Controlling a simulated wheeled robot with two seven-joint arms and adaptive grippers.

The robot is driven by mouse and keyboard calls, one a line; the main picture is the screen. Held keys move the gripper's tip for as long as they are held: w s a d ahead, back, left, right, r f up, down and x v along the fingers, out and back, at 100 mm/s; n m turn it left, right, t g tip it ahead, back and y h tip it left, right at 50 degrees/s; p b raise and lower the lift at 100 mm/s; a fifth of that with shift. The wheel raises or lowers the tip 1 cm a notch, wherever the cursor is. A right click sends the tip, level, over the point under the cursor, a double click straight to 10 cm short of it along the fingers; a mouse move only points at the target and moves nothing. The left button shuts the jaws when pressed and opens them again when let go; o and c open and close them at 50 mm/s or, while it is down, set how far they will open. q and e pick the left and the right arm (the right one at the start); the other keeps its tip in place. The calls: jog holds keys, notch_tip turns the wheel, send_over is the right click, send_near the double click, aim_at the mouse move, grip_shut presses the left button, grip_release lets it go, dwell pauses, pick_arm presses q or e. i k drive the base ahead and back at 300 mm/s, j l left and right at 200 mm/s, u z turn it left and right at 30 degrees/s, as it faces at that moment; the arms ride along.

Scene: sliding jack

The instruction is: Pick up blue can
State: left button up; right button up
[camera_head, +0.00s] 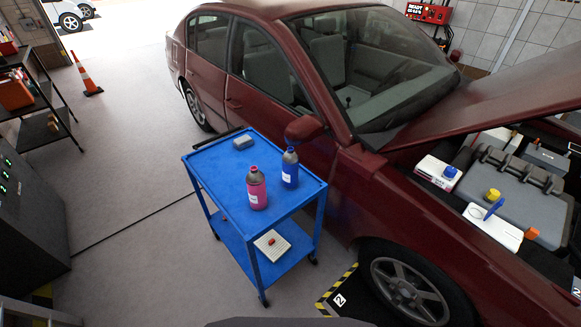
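A blue can (290,169), shaped like a bottle with a grey upper part and a white label, stands upright on the top shelf of a blue cart (222,186). A pink can (256,189) with a grey upper part and a red cap stands just left of it and nearer to me. A small gap seems to lie between the two. Neither of my grippers is in view.
A small grey block (243,142) lies at the cart's far end. A dark red car (355,190) with its hood raised stands close behind and right of the cart. A traffic cone (88,76) and dark shelving (40,105) are at left. Floor left of the cart is clear.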

aim_at(289, 159)
jog(key=k+j+z, duration=0.1)
jog(key=j+z, duration=0.2)
jog(key=k+j+z, duration=0.1)
jog(key=j+z, duration=0.25)
jog(key=k+j+z, duration=0.15)
jog(key=j+z, duration=0.15)
